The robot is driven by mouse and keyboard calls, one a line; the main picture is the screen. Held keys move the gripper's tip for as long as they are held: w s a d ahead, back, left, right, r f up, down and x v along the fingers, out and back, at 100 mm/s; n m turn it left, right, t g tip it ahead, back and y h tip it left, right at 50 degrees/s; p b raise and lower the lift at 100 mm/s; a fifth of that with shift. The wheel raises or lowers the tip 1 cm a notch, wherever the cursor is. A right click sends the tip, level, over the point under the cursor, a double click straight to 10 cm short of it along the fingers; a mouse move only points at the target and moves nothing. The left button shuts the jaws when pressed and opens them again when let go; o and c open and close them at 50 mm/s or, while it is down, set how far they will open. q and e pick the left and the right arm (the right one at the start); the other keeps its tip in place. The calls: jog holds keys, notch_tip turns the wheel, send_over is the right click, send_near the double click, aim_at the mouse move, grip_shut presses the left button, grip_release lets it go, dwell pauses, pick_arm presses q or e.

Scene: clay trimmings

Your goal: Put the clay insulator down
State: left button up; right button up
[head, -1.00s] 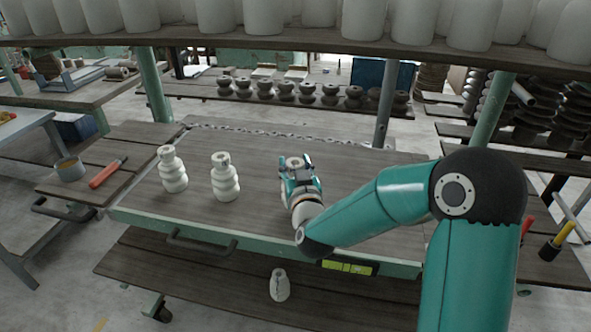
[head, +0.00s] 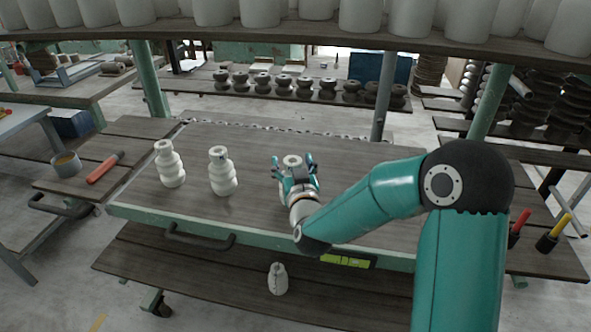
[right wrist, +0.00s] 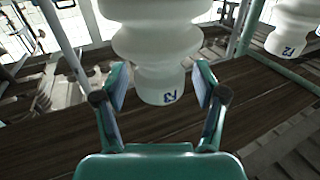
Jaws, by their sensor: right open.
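The white ribbed clay insulator (head: 292,160) is upright at the right of two like ones on the wooden cart top. My right gripper (head: 293,172) is open, with one finger on each side of it. In the right wrist view, the insulator (right wrist: 158,45) shows between the spread fingers of the gripper (right wrist: 160,85), with gaps at both sides and a blue mark on its narrow end. Its lower part is hidden behind my gripper in the head view. My left gripper is not in view.
Two white insulators (head: 169,165) (head: 222,172) stand to the left on the cart top (head: 255,215). Another white piece (head: 278,279) stands on the lower shelf. A shelf (head: 300,30) of white cylinders hangs overhead. A red-handled tool (head: 105,168) and a cup (head: 66,164) are at left.

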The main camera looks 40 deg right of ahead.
jog(key=b+v, duration=1)
jog(key=v, duration=0.2)
dwell(0.6)
